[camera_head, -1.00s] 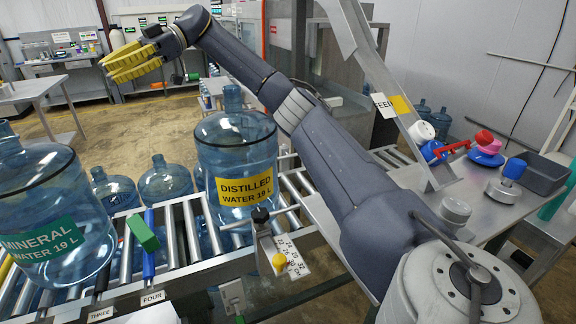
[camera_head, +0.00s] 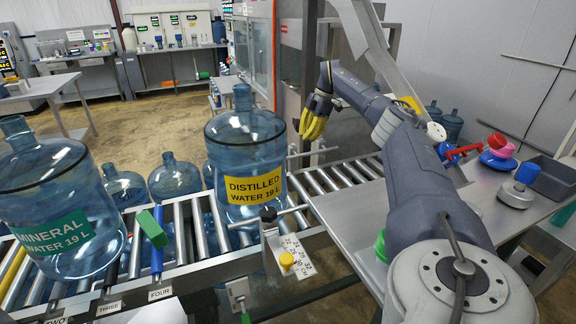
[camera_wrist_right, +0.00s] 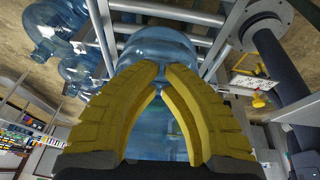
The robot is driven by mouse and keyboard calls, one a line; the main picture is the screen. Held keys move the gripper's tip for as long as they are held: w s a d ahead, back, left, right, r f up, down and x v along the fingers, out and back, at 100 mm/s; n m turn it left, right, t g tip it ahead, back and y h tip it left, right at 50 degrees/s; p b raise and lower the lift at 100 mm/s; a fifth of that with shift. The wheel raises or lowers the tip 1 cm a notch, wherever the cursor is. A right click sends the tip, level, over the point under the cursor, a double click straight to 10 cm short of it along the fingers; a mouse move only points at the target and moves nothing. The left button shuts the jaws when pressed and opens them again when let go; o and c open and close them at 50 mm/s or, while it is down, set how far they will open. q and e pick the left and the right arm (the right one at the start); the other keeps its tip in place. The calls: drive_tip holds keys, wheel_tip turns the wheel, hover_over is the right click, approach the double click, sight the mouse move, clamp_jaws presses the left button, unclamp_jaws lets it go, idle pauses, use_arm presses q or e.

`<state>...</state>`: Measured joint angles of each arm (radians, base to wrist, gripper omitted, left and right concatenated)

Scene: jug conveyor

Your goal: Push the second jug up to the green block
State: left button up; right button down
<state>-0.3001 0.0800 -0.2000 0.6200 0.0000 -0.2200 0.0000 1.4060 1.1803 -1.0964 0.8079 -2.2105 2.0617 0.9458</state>
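The distilled water jug (camera_head: 245,150), with a yellow label, stands upright on the roller conveyor. The mineral water jug (camera_head: 55,200), with a green label, stands to its left. The green block (camera_head: 152,228) sits on a blue bar between them, with a gap to the distilled jug. My right gripper (camera_head: 308,128) has yellow fingers, pointing down, to the right of the distilled jug and apart from it in the picture. In the right wrist view, its fingertips (camera_wrist_right: 161,72) come together with nothing visible between them, and a blue jug (camera_wrist_right: 158,45) shows beyond. My left gripper is out of view.
More blue jugs (camera_head: 174,178) stand behind the conveyor. Bare rollers (camera_head: 335,178) lie right of the distilled jug. A side table (camera_head: 485,215) holds caps and a grey bin.

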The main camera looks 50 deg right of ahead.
drive_tip(key=a+x, duration=0.2)
drive_tip(key=x, duration=1.1)
drive_tip(key=shift+s+a+r+g, duration=0.15)
drive_tip(key=shift+s+a+g, duration=0.15)
drive_tip(key=w+a, duration=0.3)
drive_tip(key=a, duration=0.4)
drive_tip(key=w+a, duration=0.4)
drive_tip(key=a, duration=0.3)
drive_tip(key=shift+w+a, duration=0.15)
drive_tip(key=shift+a, duration=0.05)
